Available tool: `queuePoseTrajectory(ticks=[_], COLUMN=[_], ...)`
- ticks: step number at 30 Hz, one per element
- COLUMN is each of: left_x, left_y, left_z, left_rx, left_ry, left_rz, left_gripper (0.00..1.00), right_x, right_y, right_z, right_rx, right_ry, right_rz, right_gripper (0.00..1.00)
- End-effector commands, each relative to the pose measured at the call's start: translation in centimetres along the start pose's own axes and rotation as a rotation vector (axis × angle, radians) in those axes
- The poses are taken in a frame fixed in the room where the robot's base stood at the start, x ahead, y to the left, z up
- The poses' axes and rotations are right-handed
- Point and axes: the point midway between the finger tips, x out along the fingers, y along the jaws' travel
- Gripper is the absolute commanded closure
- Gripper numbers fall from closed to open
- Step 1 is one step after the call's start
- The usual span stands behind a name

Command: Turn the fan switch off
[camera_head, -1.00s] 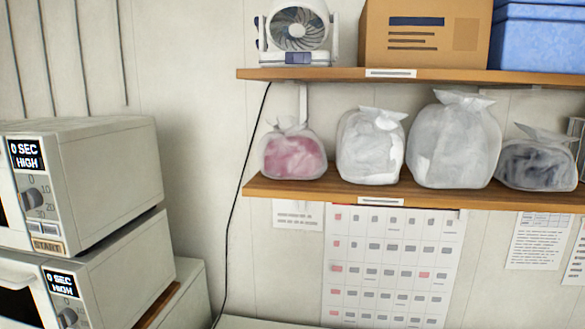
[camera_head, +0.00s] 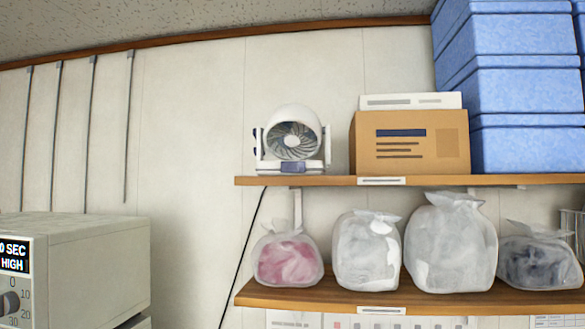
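A small white fan (camera_head: 293,141) with a round grey grille stands upright on the upper shelf (camera_head: 258,181), near its left end. Its base has a blue-grey patch (camera_head: 290,167) on the front, which may be the switch; it is too small to tell its position. A dark cord (camera_head: 244,250) runs down the wall below the shelf's left end. Neither of my grippers shows in the view.
A cardboard box (camera_head: 410,141) stands right of the fan, with stacked blue boxes (camera_head: 525,95) beyond. The lower shelf (camera_head: 300,299) holds several plastic bags.

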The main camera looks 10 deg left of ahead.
Motion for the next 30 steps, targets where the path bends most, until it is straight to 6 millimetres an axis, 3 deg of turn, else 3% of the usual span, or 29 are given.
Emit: queuePoseTrajectory(ticks=[15,30], left_x=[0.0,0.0], left_y=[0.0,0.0], left_z=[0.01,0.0], left_rx=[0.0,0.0], left_ry=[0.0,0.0], left_rz=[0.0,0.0], left_gripper=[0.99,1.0], right_x=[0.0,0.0], right_y=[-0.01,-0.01], right_z=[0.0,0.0], right_rx=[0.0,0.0], right_ry=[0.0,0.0], right_rz=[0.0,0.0], right_gripper=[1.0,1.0])
